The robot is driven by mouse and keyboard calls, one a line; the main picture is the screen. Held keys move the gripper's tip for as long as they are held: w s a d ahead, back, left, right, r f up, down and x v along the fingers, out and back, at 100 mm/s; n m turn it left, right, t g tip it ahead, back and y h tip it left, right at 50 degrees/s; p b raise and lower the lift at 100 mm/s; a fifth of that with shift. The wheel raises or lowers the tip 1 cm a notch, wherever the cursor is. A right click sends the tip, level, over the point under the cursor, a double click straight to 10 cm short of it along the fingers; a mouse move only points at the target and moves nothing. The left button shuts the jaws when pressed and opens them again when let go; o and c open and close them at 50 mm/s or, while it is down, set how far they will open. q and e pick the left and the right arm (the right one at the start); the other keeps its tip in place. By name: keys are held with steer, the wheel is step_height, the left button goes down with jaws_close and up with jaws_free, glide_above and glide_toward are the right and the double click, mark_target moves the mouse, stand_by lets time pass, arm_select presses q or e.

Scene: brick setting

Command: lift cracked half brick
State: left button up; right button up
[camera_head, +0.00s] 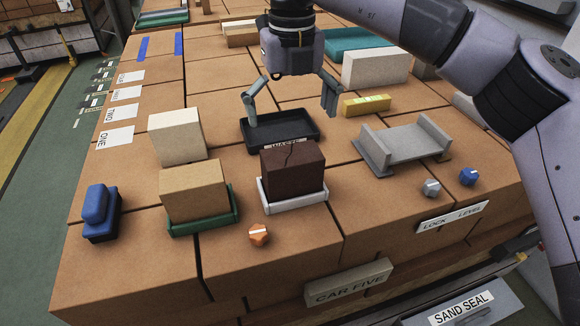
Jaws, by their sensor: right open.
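The cracked half brick (293,172) is dark brown, with a crack line across its top and down its front face. It sits upright in a white tray (293,202) near the middle front of the table. My right gripper (291,115) is open and empty, its fingers pointing down and spread wide. It hangs behind the brick, over or near a black tray (262,134) with a partly hidden label that seems to read WASTE. The gripper appears clear of the brick. My left gripper is not in view.
A tan brick (193,190) in a green tray (204,225) and a cream brick (177,136) stand left. A grey cradle (404,143) and yellow level (366,105) are right. An orange knob (259,235) stands in front; a blue block (101,213) is far left.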

mark_target(292, 155)
step_height(292, 155, down, 5)
steer(key=shift+s+d+f+p, duration=0.1)
steer(key=shift+s+f+p, duration=0.1)
steer(key=shift+p, duration=0.75)
step_height(292, 155, down, 3)
steer(key=shift+w+f+p, duration=0.1)
steer(key=shift+w+p, duration=0.05)
steer(key=shift+p, duration=0.45)
step_height(292, 155, down, 4)
steer(key=p, duration=0.3)
steer(key=shift+w, duration=0.1)
steer(key=shift+f, duration=0.4)
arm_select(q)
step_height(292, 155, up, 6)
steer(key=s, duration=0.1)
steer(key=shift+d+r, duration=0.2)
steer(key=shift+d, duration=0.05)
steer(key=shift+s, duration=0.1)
arm_select(e)
steer(key=shift+c, duration=0.4)
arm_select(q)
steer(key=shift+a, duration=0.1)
arm_select(e)
steer(key=shift+r, duration=0.1)
steer(key=c, duration=1.3)
